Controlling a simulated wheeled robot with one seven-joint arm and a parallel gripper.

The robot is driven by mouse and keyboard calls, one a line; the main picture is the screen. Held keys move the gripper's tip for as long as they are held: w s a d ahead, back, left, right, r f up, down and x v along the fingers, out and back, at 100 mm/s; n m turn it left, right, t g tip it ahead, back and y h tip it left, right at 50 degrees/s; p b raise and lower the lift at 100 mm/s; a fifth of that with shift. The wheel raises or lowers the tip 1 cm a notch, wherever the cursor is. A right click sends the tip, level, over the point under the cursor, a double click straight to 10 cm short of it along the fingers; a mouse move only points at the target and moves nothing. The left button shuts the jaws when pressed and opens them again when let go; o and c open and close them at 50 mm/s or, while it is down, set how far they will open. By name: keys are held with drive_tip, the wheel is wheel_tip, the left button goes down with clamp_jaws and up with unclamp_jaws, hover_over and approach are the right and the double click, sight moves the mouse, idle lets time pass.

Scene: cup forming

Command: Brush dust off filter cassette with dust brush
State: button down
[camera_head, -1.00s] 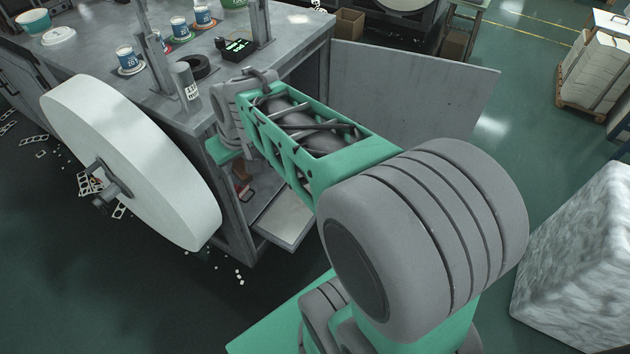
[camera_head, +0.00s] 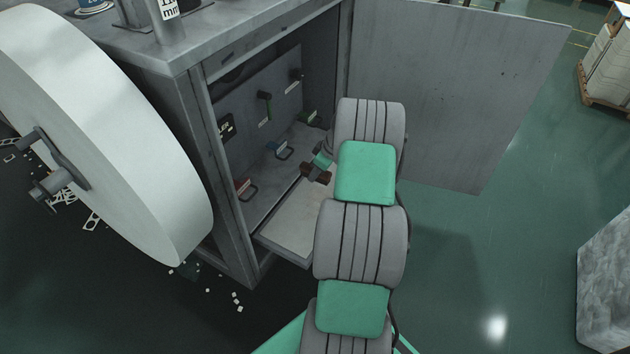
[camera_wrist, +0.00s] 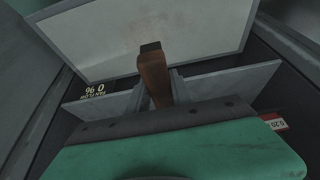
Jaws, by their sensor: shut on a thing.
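My gripper (camera_head: 319,165) is inside the open cabinet's front, partly hidden by my arm. It is shut on the dust brush (camera_head: 312,175), whose brown wooden handle (camera_wrist: 154,76) stands between the fingers in the wrist view. The bristles cannot be made out. A pale, framed flat panel (camera_head: 296,222), apparently the filter cassette, sticks out of the cabinet low at the front. It also shows in the wrist view (camera_wrist: 195,35), beyond the brush handle. I cannot tell whether the brush touches it.
A large white roll (camera_head: 110,140) stands at the left.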

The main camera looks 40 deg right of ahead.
drive_tip(key=shift+d+f, duration=0.25)
drive_tip(key=shift+f, duration=0.4)
drive_tip(key=f+b, duration=0.2)
drive_tip(key=f, duration=0.1)
drive_tip(key=f+b, duration=0.2)
drive_tip(key=f, duration=0.1)
drive_tip(key=shift+s+d+f, duration=0.15)
drive_tip(key=shift+d+f, duration=0.05)
drive_tip(key=shift+a+r, duration=0.1)
